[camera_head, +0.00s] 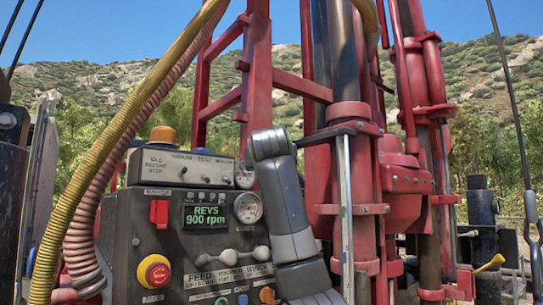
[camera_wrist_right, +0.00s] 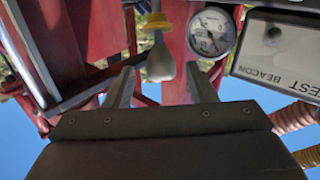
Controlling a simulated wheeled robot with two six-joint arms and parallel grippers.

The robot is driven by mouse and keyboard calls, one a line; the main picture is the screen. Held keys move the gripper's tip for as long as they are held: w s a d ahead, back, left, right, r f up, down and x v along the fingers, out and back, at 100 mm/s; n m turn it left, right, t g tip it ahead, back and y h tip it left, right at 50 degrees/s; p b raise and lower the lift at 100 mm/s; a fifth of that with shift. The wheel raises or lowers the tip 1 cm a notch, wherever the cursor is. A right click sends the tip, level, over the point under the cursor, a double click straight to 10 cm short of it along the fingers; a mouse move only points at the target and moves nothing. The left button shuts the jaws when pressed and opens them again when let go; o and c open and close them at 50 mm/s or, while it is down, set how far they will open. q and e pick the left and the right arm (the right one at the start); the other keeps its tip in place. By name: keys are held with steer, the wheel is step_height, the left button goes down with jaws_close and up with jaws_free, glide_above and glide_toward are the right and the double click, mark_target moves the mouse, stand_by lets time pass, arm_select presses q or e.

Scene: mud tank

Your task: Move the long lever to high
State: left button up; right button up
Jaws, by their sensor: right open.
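In the right wrist view, which is upside down, a lever with a pale grey flared knob (camera_wrist_right: 160,63) and a yellow collar shows between the two fingertips of my right gripper (camera_wrist_right: 161,70). The gripper is open, with a gap on both sides of the knob. I cannot tell whether the knob is level with the tips or just beyond them. In the head view my grey right arm stands in front of the panel's right side and hides the lever; its gripper is not clear there. The control panel (camera_head: 125,235) reads REVS 900 rpm. My left gripper is not in view.
Short grey knobs (camera_head: 230,254) line the panel. A red stop button (camera_head: 154,271) and a red switch (camera_head: 159,212) are at its left. A round gauge (camera_wrist_right: 212,33) and the beacon test box (camera_wrist_right: 278,55) are close to my right gripper. Red rig columns (camera_head: 352,180) stand right of the arm.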

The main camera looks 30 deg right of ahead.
steer(key=p+x, duration=0.1)
steer(key=x, duration=0.2)
steer(key=shift+w+r+p, duration=0.15)
steer(key=shift+r+p, duration=0.1)
steer(key=shift+p, duration=0.1)
steer(key=shift+w+d+f, duration=0.2)
steer(key=shift+w+d, duration=0.2)
steer(key=shift+w, duration=0.1)
steer(key=shift+s, duration=0.1)
